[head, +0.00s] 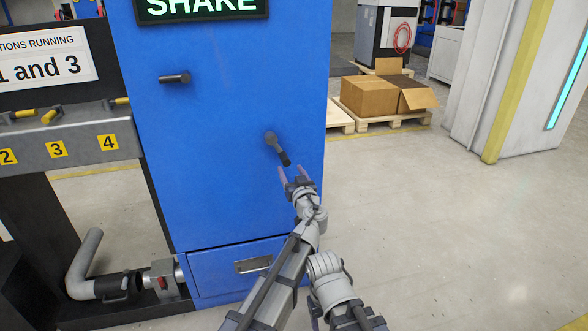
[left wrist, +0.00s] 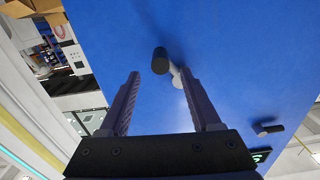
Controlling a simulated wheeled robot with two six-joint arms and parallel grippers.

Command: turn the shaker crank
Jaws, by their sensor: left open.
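The shaker crank (head: 277,147) is on the lower right of the front of a blue cabinet (head: 220,185) under a lit SHAKE sign. It has a grey arm and a dark grip (head: 284,158), tilted down to the right. My left gripper (head: 292,171) is open just below the grip, its fingers pointing at it. In the left wrist view the crank's dark grip (left wrist: 160,61) shows between and beyond the two finger tips, with no visible contact. The fingers are empty. My right gripper is not in view.
A second dark handle (head: 175,78) sticks out at the cabinet's upper left. A drawer (head: 215,270) is at its base. A grey shelf with yellow handles (head: 85,130) stands at left. Cardboard boxes (head: 368,97) lie on pallets behind. The floor at right is clear.

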